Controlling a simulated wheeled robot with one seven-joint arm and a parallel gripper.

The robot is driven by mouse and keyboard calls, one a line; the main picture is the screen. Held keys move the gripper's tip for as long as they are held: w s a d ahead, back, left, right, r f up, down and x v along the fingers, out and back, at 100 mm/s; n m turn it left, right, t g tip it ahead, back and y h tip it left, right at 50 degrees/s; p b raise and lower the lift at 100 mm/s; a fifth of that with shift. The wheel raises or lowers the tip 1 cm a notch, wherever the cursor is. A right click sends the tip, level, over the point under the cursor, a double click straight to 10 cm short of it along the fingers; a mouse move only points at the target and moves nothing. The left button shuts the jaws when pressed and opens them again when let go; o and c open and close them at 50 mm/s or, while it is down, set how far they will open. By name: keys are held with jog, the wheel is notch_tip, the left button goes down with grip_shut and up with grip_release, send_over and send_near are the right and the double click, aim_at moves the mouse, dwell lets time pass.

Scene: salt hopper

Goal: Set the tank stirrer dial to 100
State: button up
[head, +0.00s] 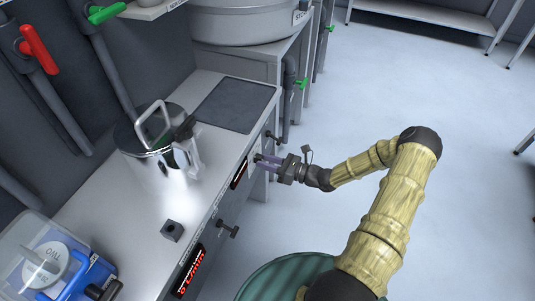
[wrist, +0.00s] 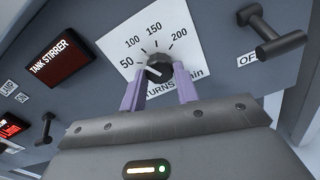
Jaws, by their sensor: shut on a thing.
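The tank stirrer dial (wrist: 160,66) is a dark round knob with a white pointer, on a white scale plate (wrist: 120,45) marked 50, 100, 150 and 200. The pointer is turned left, close to the 50 side; its exact reading is hard to tell. A dark red "TANK STIRRER" sign (wrist: 58,60) is left of the plate. My gripper (wrist: 160,80) has its two purple fingers on either side of the knob and is shut on it. In the head view, my gripper (head: 267,162) reaches the counter's front panel, and the dial is not distinguishable there.
A dark T-shaped handle (wrist: 272,36) sits just right of the dial, by an "OFF" label (wrist: 249,60). Another handle (wrist: 46,128) is at lower left. A lidded metal pot (head: 158,143) stands on the counter (head: 135,215). Open floor lies to the right.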

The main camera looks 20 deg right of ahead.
jog(key=shift+m+p, duration=1)
jog(key=shift+p, duration=0.1)
jog(key=o, duration=1)
jog(key=p+v, duration=0.2)
jog(key=v, duration=1.5)
jog(key=shift+s+d, duration=0.15)
jog(key=shift+d, duration=0.05)
jog(key=shift+a, duration=0.15)
